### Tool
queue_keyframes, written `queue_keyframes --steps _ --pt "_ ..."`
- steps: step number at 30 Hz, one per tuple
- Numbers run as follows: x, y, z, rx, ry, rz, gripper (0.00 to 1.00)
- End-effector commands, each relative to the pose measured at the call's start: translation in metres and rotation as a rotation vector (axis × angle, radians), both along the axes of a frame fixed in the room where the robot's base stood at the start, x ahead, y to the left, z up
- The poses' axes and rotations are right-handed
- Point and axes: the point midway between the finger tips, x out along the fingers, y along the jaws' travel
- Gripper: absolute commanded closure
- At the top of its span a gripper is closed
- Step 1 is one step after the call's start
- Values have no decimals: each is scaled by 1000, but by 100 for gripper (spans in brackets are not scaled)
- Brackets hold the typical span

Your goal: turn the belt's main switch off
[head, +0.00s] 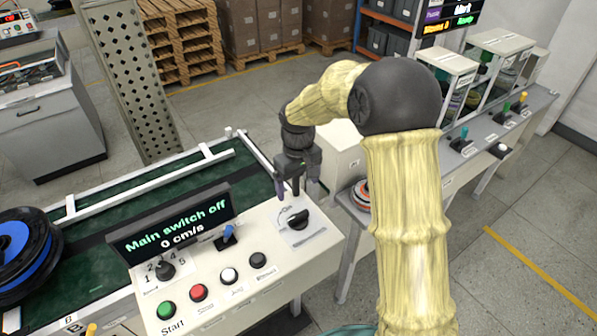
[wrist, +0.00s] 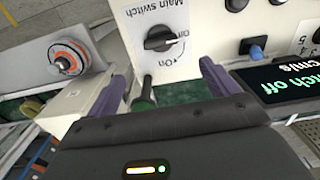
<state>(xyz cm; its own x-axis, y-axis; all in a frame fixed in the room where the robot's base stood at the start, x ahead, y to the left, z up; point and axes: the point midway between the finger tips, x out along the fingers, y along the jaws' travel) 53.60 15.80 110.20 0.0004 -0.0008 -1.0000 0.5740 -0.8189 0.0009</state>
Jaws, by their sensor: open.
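The main switch is a black rotary knob (head: 298,219) on a white plate at the right end of the control panel (head: 262,290). In the wrist view the knob (wrist: 160,38) lies between the labels "Off" and "On", with its bar pointing toward "Off". The display (head: 172,226) reads "Main switch off" and "0 cm/s". My gripper (head: 297,188) is above and just behind the knob, apart from it. In the wrist view its two purple fingers (wrist: 163,88) are spread with nothing held between them.
The panel also carries a green Start button (head: 166,310), red, white and black buttons, a small selector and a blue lever (head: 228,236). The green belt (head: 130,205) runs behind the display. A black and blue wheel (head: 22,250) lies on it at left.

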Motion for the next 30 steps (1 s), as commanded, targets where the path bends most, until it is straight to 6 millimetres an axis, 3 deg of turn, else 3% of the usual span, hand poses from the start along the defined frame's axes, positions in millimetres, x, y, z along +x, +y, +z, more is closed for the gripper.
queue_keyframes --steps 3,9,25,30 --pt "1 0 23 2 -5 0 13" --pt "0 0 45 1 -1 0 13" --pt "0 -1 48 0 0 -1 13" --pt "-10 -14 48 0 -14 -36 13"
